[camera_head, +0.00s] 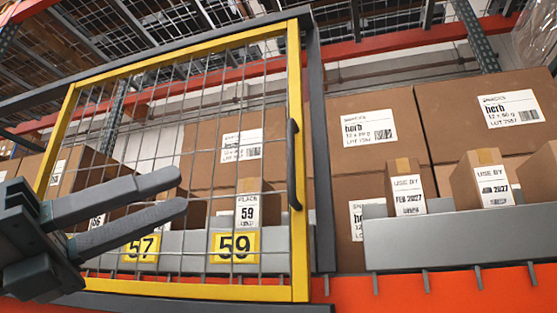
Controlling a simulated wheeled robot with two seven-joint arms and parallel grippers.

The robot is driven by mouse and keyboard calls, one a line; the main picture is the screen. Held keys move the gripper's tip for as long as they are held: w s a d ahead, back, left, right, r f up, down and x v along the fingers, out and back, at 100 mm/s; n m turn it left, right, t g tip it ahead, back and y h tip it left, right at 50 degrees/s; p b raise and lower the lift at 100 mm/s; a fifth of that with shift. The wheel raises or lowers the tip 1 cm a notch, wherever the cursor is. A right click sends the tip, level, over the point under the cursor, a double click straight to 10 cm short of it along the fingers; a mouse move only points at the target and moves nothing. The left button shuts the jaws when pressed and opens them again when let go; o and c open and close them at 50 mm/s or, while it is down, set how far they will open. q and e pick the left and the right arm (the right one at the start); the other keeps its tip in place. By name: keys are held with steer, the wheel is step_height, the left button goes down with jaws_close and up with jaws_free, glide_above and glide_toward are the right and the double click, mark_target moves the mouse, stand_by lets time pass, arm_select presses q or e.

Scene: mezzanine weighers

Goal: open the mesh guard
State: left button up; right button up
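The mesh guard (296,90) is a yellow-framed panel of grey wire mesh, set in a dark grey outer frame. It looks closed, with its right edge along the dark post. A dark vertical handle (293,165) is on its right upright. My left gripper (182,193) comes in from the left, in front of the guard's lower left part. Its two grey fingers point right, apart with a gap between them and nothing held. They are well to the left of the handle. My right gripper is not in view.
Behind the mesh are cartons and yellow labels 57 (139,248) and 59 (233,247). To the right, small boxes (405,187) stand in a grey tray (450,245), with large herb cartons (375,130) behind. A dark post (318,150) borders the guard. An orange-red beam (430,290) runs below.

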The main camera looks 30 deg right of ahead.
arm_select(q)
steer(key=s+d+r+n+t+y, duration=0.3)
steer(key=s+r+t+y, duration=0.3)
steer(key=r+t, duration=0.5)
steer(key=d+t+y, duration=0.1)
steer(key=t, duration=0.2)
steer(key=shift+r+t, duration=0.15)
steer(key=shift+t, duration=0.15)
steer(key=shift+d, duration=0.1)
